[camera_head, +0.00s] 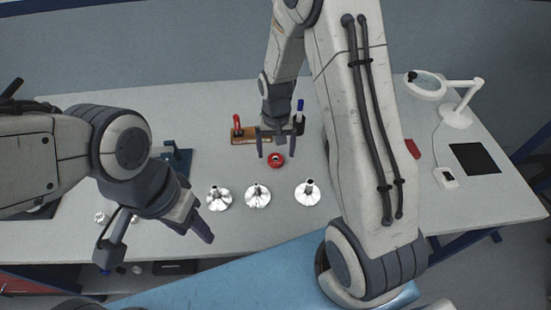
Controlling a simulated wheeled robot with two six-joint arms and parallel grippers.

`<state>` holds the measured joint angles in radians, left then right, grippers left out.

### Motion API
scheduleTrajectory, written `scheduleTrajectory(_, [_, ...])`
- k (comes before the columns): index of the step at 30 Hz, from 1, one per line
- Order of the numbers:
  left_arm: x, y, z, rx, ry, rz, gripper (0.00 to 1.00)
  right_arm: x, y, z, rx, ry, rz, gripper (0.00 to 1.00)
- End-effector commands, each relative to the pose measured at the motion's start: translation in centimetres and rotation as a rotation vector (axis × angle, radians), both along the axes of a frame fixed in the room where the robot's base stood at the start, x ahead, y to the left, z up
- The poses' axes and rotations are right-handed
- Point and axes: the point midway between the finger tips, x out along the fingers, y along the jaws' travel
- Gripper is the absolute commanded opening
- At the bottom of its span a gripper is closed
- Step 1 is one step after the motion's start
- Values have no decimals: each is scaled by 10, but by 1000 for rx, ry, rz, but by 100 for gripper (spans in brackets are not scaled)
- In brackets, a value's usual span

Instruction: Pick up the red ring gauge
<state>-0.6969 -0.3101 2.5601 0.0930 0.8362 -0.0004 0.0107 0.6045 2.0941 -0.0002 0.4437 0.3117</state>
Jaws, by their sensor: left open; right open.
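The red ring gauge (276,160) is a small red ring with a dark centre. It lies on the grey table (330,150) near the middle of the view. My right gripper (279,154) is open, pointing down, with its fingertips on either side of the ring in the picture. I cannot tell how high it is above the table. My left gripper (155,248) is open and empty at the lower left, with its fingers spread wide near the table's front edge.
Three shiny metal flanged housings (258,195) stand in front of the ring. A magnifier lamp (456,114), a black pad (475,158) and a red item (412,148) are at the right.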

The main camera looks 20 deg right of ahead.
Motion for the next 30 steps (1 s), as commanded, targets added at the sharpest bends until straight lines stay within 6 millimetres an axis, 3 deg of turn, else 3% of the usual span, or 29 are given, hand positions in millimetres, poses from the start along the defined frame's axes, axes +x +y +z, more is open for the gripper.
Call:
scheduleTrajectory(6, [0, 0, 7, 0, 0, 0, 50, 0, 1, -28, 1, 2, 1, 96])
scheduleTrajectory(14, [0, 0, 6, 0, 0, 0, 50, 1, 1, -32, 0, -2, 1, 96])
scheduleTrajectory(15, [0, 0, 6, 0, 0, 0, 50, 1, 1, -32, 0, -2, 1, 93])
scheduleTrajectory(17, [0, 0, 6, 0, 0, 0, 50, 1, 1, -32, 0, -2, 1, 70])
scheduleTrajectory(22, [0, 0, 6, 0, 0, 0, 50, 1, 1, -31, 1, -1, 1, 5])
scheduleTrajectory(23, [0, 0, 6, 0, 0, 0, 50, 1, 1, -31, 1, -1, 1, 0])
scheduleTrajectory(30, [0, 0, 6, 0, 0, 0, 50, 1, 1, -31, 0, -2, 1, 0])
